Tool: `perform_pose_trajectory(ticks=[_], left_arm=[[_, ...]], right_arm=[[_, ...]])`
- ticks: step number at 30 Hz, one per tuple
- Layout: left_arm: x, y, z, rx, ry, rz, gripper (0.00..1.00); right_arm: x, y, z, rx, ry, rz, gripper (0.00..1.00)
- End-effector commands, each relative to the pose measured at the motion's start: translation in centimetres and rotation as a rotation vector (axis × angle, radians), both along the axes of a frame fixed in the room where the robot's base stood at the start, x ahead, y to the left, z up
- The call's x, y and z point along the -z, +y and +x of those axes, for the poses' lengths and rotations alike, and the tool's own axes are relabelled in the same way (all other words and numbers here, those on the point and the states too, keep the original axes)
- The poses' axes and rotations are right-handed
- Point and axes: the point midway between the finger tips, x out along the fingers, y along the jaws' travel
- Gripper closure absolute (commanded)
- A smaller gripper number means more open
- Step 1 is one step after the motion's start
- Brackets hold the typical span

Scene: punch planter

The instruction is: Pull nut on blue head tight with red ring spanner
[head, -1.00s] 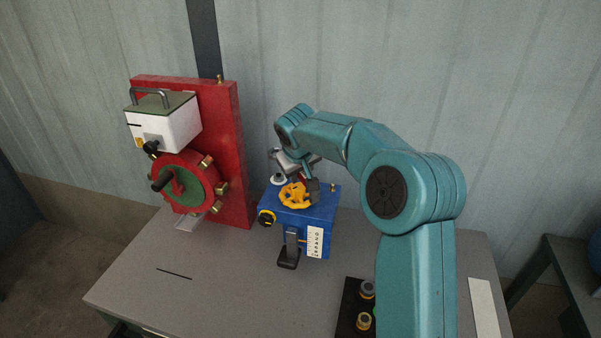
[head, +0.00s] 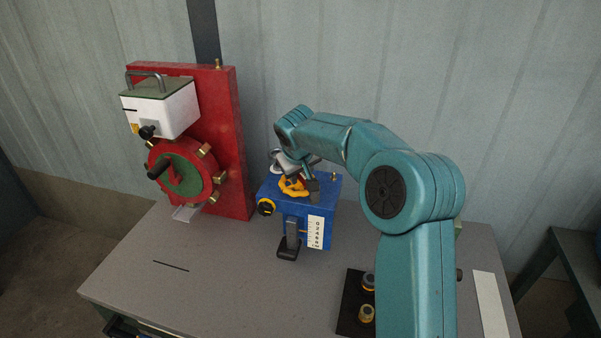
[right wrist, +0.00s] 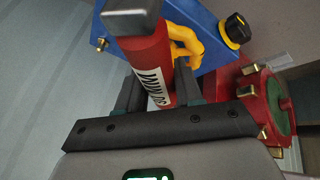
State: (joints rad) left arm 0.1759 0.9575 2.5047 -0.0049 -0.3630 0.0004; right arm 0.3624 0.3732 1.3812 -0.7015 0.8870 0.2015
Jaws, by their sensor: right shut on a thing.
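The blue head (head: 322,205) is a blue box near the back of the table, with a yellow handwheel (head: 291,187) on top. A brass nut-like fitting (head: 334,177) stands at its right back edge; a brass fitting also shows in the right wrist view (right wrist: 101,44). My right gripper (head: 308,185) is over the top of the blue head, close to the handwheel. In the right wrist view its fingers (right wrist: 160,92) are shut on a red bar with a white label and grey end, which looks like the red spanner (right wrist: 146,58). Its ring and the nut under it cannot be made out. My left gripper is not in view.
A red upright panel (head: 226,130) with a white box (head: 165,108) and a red-green wheel (head: 183,172) stands left of the blue head. A black holder (head: 345,322) with ringed pieces is at the front. The table's left front (head: 200,290) is mostly clear.

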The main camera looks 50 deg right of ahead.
Motion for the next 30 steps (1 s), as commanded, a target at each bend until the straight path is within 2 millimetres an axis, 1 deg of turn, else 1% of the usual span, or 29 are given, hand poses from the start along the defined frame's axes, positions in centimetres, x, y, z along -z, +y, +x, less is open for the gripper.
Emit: perform_pose_trajectory(ticks=[11,28,30], left_arm=[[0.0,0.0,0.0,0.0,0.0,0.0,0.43],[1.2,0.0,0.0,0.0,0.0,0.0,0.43],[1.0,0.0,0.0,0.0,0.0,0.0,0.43]], right_arm=[[-0.1,0.0,0.0,0.0,-0.003,-0.001,1.0],[1.2,0.0,0.0,0.0,-0.003,-0.001,1.0],[1.0,0.0,0.1,0.0,-0.003,-0.001,1.0]])
